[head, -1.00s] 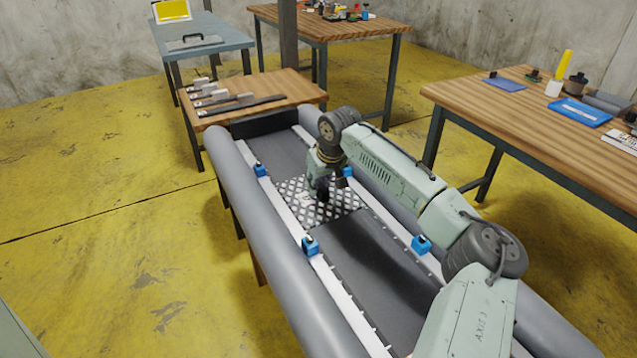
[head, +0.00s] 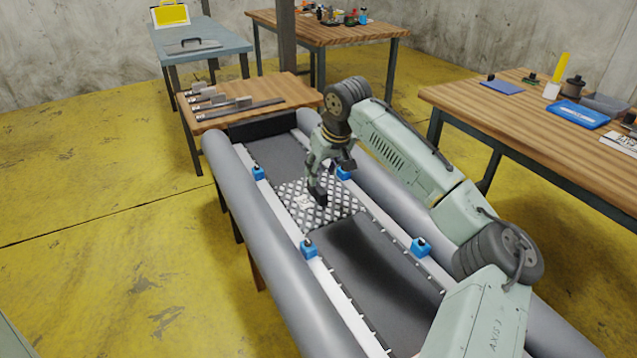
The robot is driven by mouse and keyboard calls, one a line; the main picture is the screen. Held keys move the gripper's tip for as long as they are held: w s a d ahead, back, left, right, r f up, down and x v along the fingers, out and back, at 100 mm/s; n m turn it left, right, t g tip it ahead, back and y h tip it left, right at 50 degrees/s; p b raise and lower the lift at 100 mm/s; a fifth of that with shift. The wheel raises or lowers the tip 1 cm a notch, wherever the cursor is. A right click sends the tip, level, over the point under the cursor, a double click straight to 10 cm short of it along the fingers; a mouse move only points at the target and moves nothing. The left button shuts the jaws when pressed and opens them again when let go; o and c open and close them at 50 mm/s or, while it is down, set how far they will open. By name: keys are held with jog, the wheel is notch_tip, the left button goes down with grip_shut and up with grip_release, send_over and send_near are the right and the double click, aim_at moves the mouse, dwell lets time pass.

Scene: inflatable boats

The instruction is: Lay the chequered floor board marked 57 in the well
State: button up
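The chequered floor board (head: 338,208) lies flat in the well (head: 375,255) of the grey inflatable boat, between the two white side rails. A small white mark shows on the board near its left edge, partly beside my finger; its number is too small to read. My gripper (head: 333,179) is just above the board, with its fingers spread apart and nothing between them. One finger hides a little of the board, and I cannot tell whether its tip touches it.
Blue clamps (head: 309,248) sit along both rails near the board. Fat grey tubes (head: 250,220) flank the well. A low wooden table (head: 285,88) with several bars stands beyond the boat. A workbench (head: 490,110) stands at right. Yellow floor at left is clear.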

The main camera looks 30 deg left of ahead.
jog(key=shift+v, duration=2.25)
